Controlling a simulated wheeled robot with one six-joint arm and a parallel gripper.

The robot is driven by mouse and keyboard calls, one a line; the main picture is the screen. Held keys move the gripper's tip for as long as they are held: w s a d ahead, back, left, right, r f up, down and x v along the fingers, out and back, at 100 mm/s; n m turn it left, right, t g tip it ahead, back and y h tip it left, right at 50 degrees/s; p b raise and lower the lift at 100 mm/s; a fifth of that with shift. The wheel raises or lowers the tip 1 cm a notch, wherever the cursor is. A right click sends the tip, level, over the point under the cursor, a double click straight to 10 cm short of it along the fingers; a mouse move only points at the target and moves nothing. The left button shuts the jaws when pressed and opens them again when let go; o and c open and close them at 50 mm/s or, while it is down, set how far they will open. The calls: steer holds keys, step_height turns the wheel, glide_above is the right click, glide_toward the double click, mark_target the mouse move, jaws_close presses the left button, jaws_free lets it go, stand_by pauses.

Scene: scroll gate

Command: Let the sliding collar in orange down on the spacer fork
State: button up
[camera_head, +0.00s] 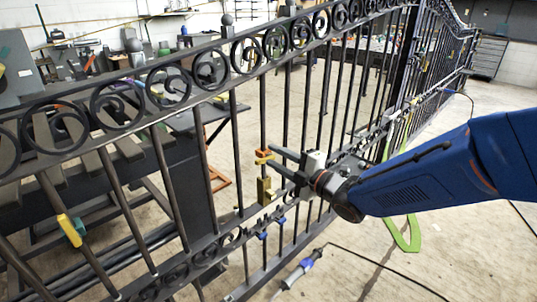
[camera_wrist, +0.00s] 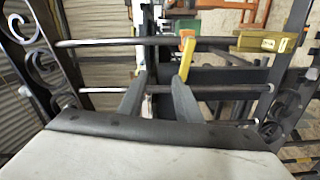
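The orange sliding collar (camera_head: 263,156) sits on an upright gate bar, above a brass-coloured block (camera_head: 265,191) on the same bar, which looks like the spacer fork. A gap of bare bar shows between them. My gripper (camera_head: 273,158) comes from the right with its fingers apart, tips close to the collar. In the wrist view the bars run sideways. A yellow-orange tab (camera_wrist: 187,57), seemingly the collar's, lies near the tip of the right finger of my open gripper (camera_wrist: 155,85). The brass block (camera_wrist: 262,43) is at upper right. Contact with the collar cannot be told.
The black gate (camera_head: 236,140) has scrolls above and below its bars. A yellow and teal piece (camera_head: 71,229) sits on a bar at left. Small blue pieces (camera_head: 281,220) are on the lower rail. A workbench (camera_head: 60,180) stands behind the gate.

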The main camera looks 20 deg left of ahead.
steer(key=v, duration=1.3)
steer(key=shift+d, duration=0.2)
steer(key=shift+s, duration=0.1)
